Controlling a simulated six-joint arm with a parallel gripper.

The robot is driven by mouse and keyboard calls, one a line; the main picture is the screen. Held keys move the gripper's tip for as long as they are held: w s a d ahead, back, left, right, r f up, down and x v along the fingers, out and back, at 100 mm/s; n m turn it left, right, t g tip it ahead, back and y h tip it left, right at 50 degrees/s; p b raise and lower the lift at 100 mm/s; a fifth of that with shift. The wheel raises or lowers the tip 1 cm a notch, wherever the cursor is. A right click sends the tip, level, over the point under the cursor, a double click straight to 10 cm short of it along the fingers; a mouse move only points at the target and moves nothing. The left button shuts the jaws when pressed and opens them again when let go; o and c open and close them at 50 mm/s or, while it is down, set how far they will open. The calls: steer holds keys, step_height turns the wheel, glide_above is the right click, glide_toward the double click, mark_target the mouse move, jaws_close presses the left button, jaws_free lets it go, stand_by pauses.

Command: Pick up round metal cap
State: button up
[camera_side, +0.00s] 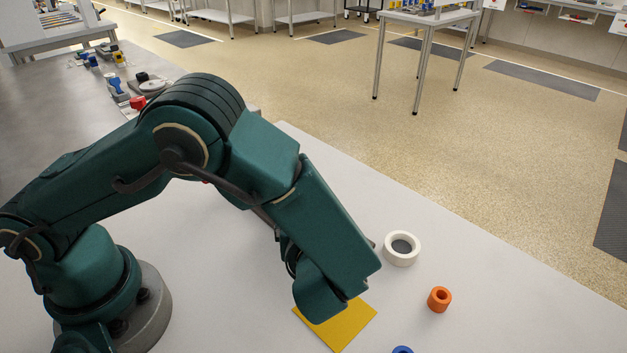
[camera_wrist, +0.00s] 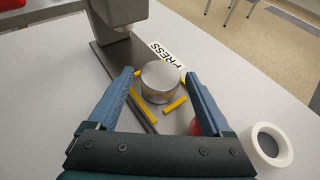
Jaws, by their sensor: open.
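The round metal cap (camera_wrist: 161,75) shows in the wrist view as a short silver cylinder with a flat top. It sits upright on the dark flat base of a grey press-like stand (camera_wrist: 122,13), with yellow strips (camera_wrist: 174,104) around it. My gripper (camera_wrist: 158,78) is open, its two blue fingers reaching forward on the left and right of the cap. The cap shows between the fingertips, with a visible space on each side. I cannot tell how far above the base the fingertips are. In the side view my arm hides the cap and my fingers.
A label reading "PRESS" (camera_wrist: 167,54) lies behind the cap. A white ring (camera_side: 402,248) lies on the pale table, right of my arm. An orange ring (camera_side: 439,299), a yellow sheet (camera_side: 345,324) and a blue piece (camera_side: 402,350) lie nearby. Something red (camera_wrist: 196,126) shows by the right finger.

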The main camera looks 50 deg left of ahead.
steer(key=x, duration=0.3)
steer(key=shift+w+a+f, duration=0.1)
steer(key=shift+w, duration=0.05)
steer(key=c, duration=1.2)
